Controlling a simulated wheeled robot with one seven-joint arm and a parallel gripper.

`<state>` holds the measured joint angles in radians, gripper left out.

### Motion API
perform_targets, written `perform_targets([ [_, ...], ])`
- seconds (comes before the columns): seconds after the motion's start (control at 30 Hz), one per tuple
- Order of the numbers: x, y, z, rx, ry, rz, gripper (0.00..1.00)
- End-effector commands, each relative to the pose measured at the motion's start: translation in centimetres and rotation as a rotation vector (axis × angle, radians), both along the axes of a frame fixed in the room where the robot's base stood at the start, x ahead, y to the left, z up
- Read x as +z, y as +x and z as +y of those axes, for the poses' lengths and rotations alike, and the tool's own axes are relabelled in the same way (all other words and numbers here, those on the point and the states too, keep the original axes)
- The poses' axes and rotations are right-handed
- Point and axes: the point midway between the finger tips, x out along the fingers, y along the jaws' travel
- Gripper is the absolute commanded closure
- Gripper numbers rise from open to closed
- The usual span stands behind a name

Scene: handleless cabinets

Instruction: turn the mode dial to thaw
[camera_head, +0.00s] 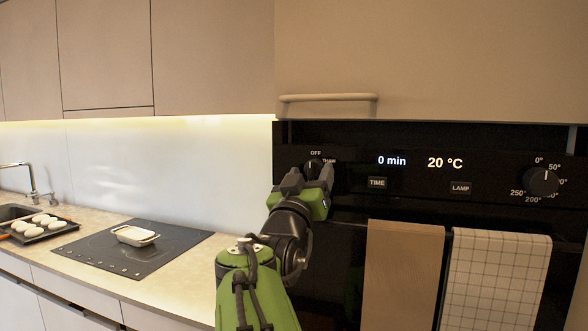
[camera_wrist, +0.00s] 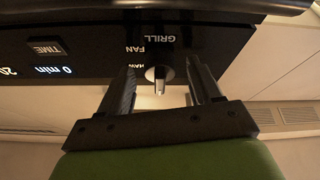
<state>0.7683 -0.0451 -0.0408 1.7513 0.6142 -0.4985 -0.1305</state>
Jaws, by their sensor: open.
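The mode dial (camera_head: 314,165) is a round dark knob at the left of the black oven panel, with OFF above it and a partly covered THAW label at its upper right. Its light pointer mark looks to be near OFF. The wrist view is upside down; there the dial (camera_wrist: 159,74) sits between the two fingers, with GRILL, FAN and part of THAW readable beside it. My gripper (camera_head: 310,177) is open in front of the dial, one finger on each side. In the wrist view my gripper (camera_wrist: 162,70) shows a gap beside the knob; contact cannot be told.
The display (camera_head: 418,161) reads 0 min and 20 °C, above the TIME button (camera_head: 377,183) and LAMP button (camera_head: 460,188). A temperature dial (camera_head: 541,181) is at the right. Two towels (camera_head: 402,270) hang below. A cabinet handle (camera_head: 328,97) juts out above.

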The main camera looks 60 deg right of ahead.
Motion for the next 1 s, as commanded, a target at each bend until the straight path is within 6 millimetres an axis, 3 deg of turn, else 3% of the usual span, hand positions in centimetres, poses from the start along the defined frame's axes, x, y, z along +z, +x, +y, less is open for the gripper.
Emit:
perform_targets([
  [0.3,0.15,0.11,-0.55,0.001,0.000,0.000,0.36],
  [0.67,0.14,0.10,-0.51,0.001,0.000,0.000,0.91],
  [1.0,-0.01,0.18,-0.47,0.002,0.007,-0.051,0.92],
])
